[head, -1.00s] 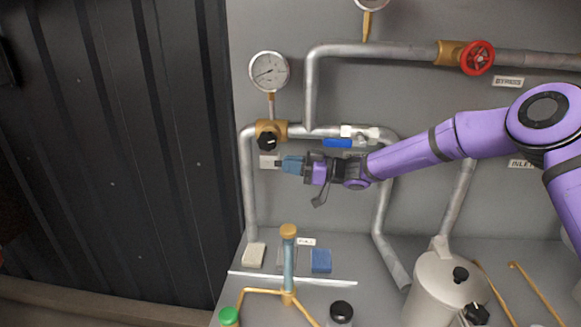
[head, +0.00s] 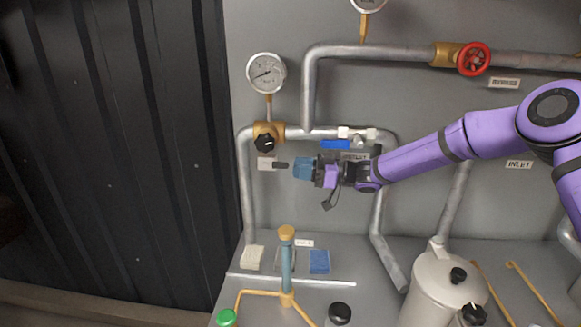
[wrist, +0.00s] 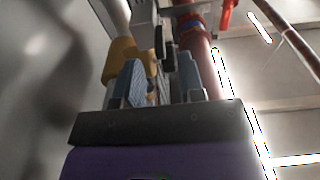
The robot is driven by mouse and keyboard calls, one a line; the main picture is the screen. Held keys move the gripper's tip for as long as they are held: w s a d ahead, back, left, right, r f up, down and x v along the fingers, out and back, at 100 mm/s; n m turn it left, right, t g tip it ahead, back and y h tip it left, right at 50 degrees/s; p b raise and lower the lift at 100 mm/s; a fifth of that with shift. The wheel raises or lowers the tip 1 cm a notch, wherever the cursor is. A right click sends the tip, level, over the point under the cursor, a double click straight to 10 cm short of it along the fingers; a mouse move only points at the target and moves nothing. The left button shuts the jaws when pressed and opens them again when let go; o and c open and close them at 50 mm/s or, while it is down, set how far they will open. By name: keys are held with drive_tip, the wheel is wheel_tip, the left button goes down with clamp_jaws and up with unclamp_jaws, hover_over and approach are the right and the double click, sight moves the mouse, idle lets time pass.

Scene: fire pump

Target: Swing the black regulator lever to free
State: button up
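The black regulator lever (head: 281,165) is a short dark bar pointing right from a pale plate (head: 265,163), just below the black knob (head: 264,142) on the brass regulator body (head: 268,129). My gripper (head: 299,168) is just right of the lever's tip, with a small gap showing in the head view. In the wrist view, my gripper (wrist: 160,78) has its two blue fingers apart with nothing clearly held. Dark parts (wrist: 163,45) show beyond the fingers; I cannot tell whether they are the lever. The brass body (wrist: 122,58) is at the left there.
A gauge (head: 266,73) stands above the regulator. A blue-handled valve (head: 335,144) sits on the pipe just above my gripper. Below stand a blue post with a brass top (head: 286,234), sponges (head: 319,261) and a grey tank (head: 437,285). The wall left of the pipe is clear.

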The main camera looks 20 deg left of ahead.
drive_tip(key=v, duration=0.7)
drive_tip(key=shift+d, duration=0.15)
